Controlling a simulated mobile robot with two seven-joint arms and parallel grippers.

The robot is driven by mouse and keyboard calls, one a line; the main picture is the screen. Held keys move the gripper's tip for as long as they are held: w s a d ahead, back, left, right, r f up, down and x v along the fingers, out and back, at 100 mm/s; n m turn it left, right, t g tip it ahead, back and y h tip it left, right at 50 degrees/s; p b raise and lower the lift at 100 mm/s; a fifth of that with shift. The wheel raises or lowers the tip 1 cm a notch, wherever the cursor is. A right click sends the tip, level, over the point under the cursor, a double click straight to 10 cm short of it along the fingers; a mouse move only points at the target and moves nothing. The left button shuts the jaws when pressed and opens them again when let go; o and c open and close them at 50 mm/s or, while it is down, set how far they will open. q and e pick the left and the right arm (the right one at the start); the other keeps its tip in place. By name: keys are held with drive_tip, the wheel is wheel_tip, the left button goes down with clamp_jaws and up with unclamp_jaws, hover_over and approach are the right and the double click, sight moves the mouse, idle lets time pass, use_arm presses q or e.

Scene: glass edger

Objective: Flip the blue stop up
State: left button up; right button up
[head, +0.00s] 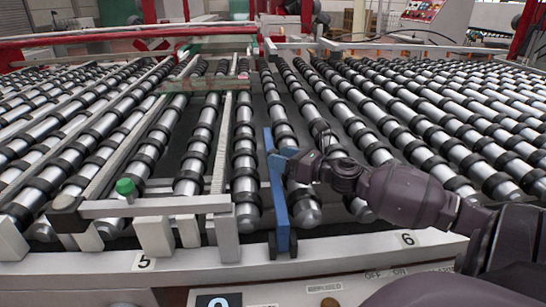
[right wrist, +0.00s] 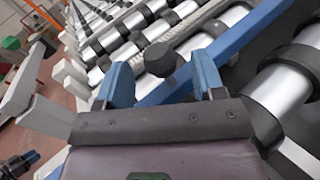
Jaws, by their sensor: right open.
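The blue stop (head: 278,202) is a long, narrow blue bar lying among the rollers near the front edge of the conveyor, just right of the centre-left rollers. Its near end is by the front rail. My right gripper (head: 281,158) is at the upper part of the bar in the head view. In the right wrist view the right gripper (right wrist: 161,66) has its two blue fingers apart, and the blue stop (right wrist: 238,36) runs diagonally across behind them. A dark round knob shows between the fingers. Whether the fingers touch the bar I cannot tell.
Rows of metal rollers with black rings (head: 430,125) fill the table on both sides. A grey bar (head: 155,207) with a green knob (head: 125,187) stands at the front left. The white front rail (head: 340,250) carries number labels.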

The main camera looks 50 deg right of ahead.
drive_tip(key=shift+x, duration=1.25)
drive_tip(key=shift+c, duration=0.3)
clamp_jaws()
